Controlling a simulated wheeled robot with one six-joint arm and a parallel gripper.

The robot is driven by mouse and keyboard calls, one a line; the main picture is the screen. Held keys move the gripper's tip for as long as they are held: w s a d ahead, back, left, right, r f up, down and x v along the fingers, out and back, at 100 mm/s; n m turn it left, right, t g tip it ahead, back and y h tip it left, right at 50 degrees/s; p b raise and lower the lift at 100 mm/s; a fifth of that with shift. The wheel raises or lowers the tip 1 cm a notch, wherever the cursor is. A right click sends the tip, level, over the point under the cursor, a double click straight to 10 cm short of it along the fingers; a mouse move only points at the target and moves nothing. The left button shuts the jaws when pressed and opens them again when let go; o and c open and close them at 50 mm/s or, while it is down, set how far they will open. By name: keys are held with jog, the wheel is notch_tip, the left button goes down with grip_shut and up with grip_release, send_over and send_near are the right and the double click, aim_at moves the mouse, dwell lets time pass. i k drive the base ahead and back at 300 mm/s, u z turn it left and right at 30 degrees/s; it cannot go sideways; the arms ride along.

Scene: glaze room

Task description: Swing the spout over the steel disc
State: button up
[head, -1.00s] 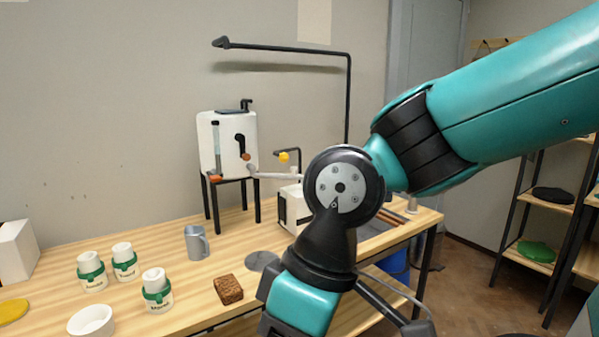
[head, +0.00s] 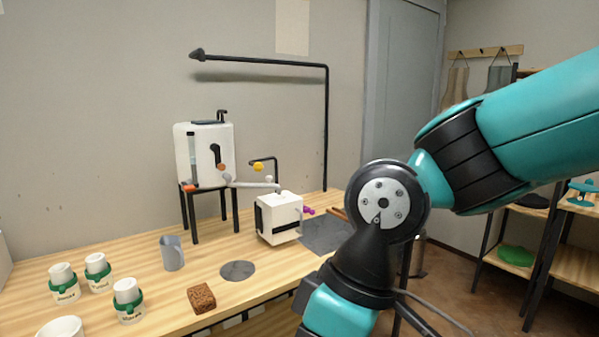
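The white tank (head: 203,158) stands on a black stand at the back of the wooden table. A pale grey spout (head: 252,184) comes from the tank's lower right and points right, its free end at the white box (head: 280,218). The steel disc (head: 238,270) lies flat on the table, in front and to the left of the white box. The spout's end is behind and to the right of the disc, not above it. My gripper is not in view; only my arm shows, running out at the bottom edge.
A grey mug (head: 172,253), a brown sponge-like block (head: 201,298) and several white jars with green bands (head: 129,300) stand at the left. A black wall pipe (head: 327,130) rises behind. A yellow knob (head: 258,167) sits above the spout.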

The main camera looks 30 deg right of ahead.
aim_at(230, 185)
jog(key=z, duration=0.3)
jog(key=i, duration=0.85)
